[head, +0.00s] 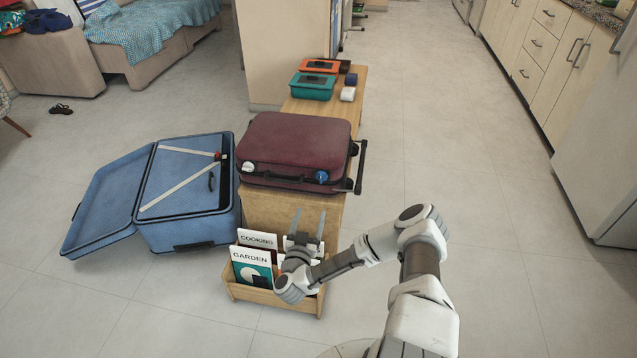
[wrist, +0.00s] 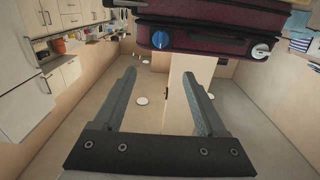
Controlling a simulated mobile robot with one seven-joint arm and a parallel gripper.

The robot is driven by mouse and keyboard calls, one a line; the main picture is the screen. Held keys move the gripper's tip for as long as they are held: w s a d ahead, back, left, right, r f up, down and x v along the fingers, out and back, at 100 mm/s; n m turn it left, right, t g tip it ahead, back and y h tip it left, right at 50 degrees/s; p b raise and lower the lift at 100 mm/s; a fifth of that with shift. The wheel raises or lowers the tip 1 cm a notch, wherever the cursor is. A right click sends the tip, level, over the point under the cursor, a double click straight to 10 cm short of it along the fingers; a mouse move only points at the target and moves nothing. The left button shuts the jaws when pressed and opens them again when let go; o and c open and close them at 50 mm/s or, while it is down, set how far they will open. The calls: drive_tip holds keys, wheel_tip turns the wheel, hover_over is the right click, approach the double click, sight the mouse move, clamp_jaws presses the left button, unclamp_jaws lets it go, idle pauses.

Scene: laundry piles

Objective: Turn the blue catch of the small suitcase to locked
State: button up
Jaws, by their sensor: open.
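The small suitcase (head: 295,140) is maroon and lies flat and closed on the wooden bench. Its blue catch (head: 321,177) is a round dial on the front side, right of the handle. A white catch (head: 248,167) is at the left of the same side. In the wrist view, the blue catch (wrist: 162,39) is near the top, with the white catch (wrist: 261,51) to its right. The blue catch's turn position is too small to tell. My gripper (head: 309,212) is open and empty, in front of and below the blue catch, apart from it.
The wooden bench (head: 332,207) carries green and orange boxes (head: 312,86) behind the suitcase. A wooden rack (head: 270,298) with books stands below my gripper. A large blue suitcase (head: 185,190) lies open on the floor at left. The floor at right is clear.

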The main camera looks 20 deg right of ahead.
sight(321, 177)
drive_tip(key=b+x, duration=0.4)
drive_tip(key=x, duration=1.1)
drive_tip(key=shift+f+b, duration=0.1)
drive_tip(key=shift+b, duration=0.3)
drive_tip(key=shift+w+d, duration=0.4)
drive_tip(key=shift+w, duration=0.15)
clamp_jaws()
